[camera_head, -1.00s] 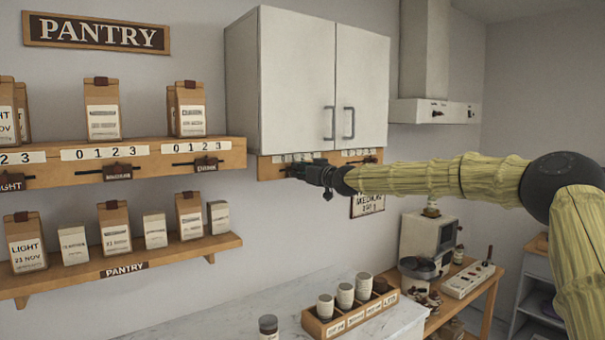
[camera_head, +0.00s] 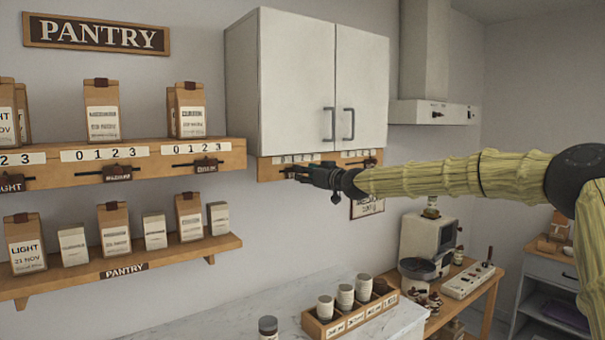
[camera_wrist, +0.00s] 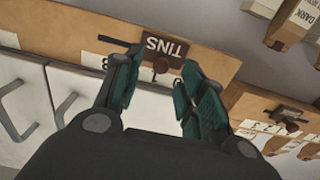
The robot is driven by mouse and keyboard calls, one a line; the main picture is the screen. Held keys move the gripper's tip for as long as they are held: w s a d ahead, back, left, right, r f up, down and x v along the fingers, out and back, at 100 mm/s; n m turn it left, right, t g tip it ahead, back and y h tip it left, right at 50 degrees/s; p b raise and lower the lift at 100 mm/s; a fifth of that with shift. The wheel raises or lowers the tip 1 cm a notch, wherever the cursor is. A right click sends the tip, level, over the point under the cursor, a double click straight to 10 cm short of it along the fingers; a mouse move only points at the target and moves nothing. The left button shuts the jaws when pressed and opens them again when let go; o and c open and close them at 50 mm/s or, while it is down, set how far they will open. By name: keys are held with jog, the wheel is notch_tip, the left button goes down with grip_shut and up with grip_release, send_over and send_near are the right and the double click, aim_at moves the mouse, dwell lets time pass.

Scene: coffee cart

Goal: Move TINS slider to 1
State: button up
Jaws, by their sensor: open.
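The TINS slider (camera_wrist: 163,49) is a dark plate with white lettering and a round reddish-brown knob, upside down in the wrist view. It sits on a dark slot in a wooden rail (camera_wrist: 213,70); the slot shows to the plate's left. My gripper (camera_wrist: 163,75) is open, with one finger on each side of the knob. I cannot tell whether either finger touches it. In the head view my gripper (camera_head: 297,173) is at the rail (camera_head: 265,170) under the white cabinet and covers the slider. The number strip is mostly hidden by the fingers.
The white cabinet (camera_head: 295,85) hangs directly above the rail. Another slider with a knob (camera_wrist: 290,125) is on the neighbouring rail. A hanging sign (camera_head: 367,207) is below my arm. The wooden cup rack (camera_head: 350,318) stands on the counter below, with open air between.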

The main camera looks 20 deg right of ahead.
jog(key=v, duration=0.8)
jog(key=shift+s+d, duration=0.2)
jog(key=shift+s, duration=0.1)
